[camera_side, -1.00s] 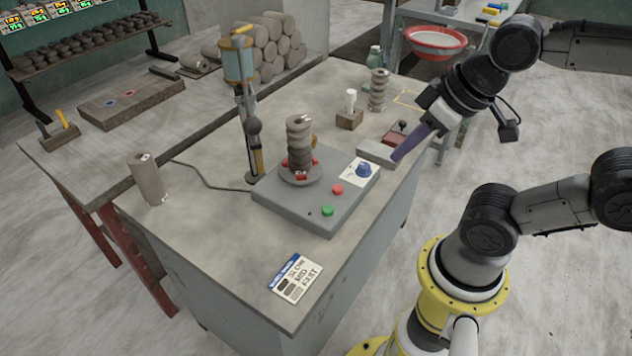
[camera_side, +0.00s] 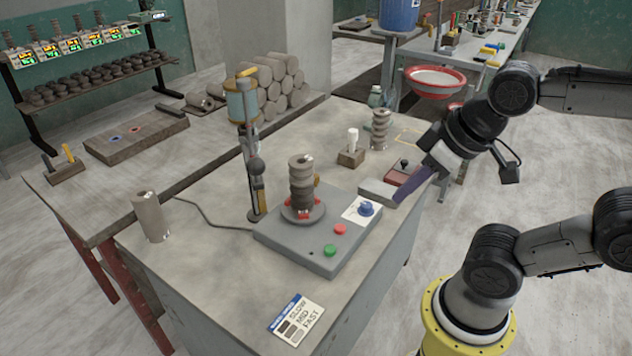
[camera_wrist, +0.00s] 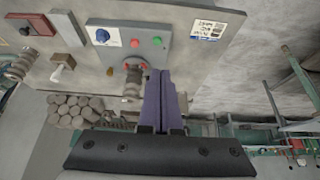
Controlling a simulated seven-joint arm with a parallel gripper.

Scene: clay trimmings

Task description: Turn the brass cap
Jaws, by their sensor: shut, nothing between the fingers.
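I cannot pick out a brass cap with certainty. A small brass-coloured spot (camera_side: 317,181) shows just right of the ridged clay column (camera_side: 301,180), partly hidden behind it. The column stands upright on a round plate on the grey control box (camera_side: 290,250). The box has a blue knob (camera_side: 366,208), a red button (camera_side: 340,229) and a green button (camera_side: 330,250). My gripper (camera_side: 399,199) has purple fingers, shut and empty, beside the table's right edge near a grey block (camera_side: 377,192). In the wrist view the closed fingers (camera_wrist: 160,74) overlap the area beside the column.
A plain clay cylinder (camera_side: 148,216) is at left, and another ridged column (camera_side: 380,129) at back right. A red-and-black switch box (camera_side: 402,171) is near my gripper. A speed card (camera_side: 296,318) lies at front.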

